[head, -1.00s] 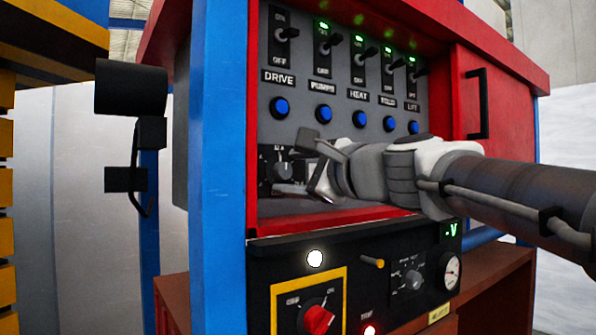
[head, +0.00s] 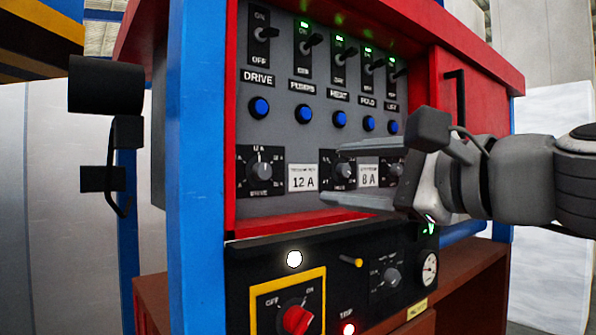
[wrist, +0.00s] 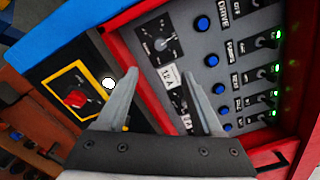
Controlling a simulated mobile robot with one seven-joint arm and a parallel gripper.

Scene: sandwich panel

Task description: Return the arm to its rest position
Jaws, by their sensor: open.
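My gripper (head: 338,174) is open and empty in front of the red-framed control panel (head: 272,135), on the right side of the head view. Its two grey fingers point left, near the 12 A and 8 A labels and a dial. In the wrist view my gripper (wrist: 165,105) shows both fingers spread apart, with panel face between them. I see nothing held. I cannot tell the exact gap between the fingertips and the panel.
The panel has toggle switches (head: 307,38), blue buttons (head: 259,107) and a DRIVE dial (head: 261,170). Below are a red rotary switch (head: 297,319), a gauge (head: 429,268) and a yellow-tipped lever (head: 351,261). A blue post (head: 197,180) stands left; a black door handle (head: 454,110) is at right.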

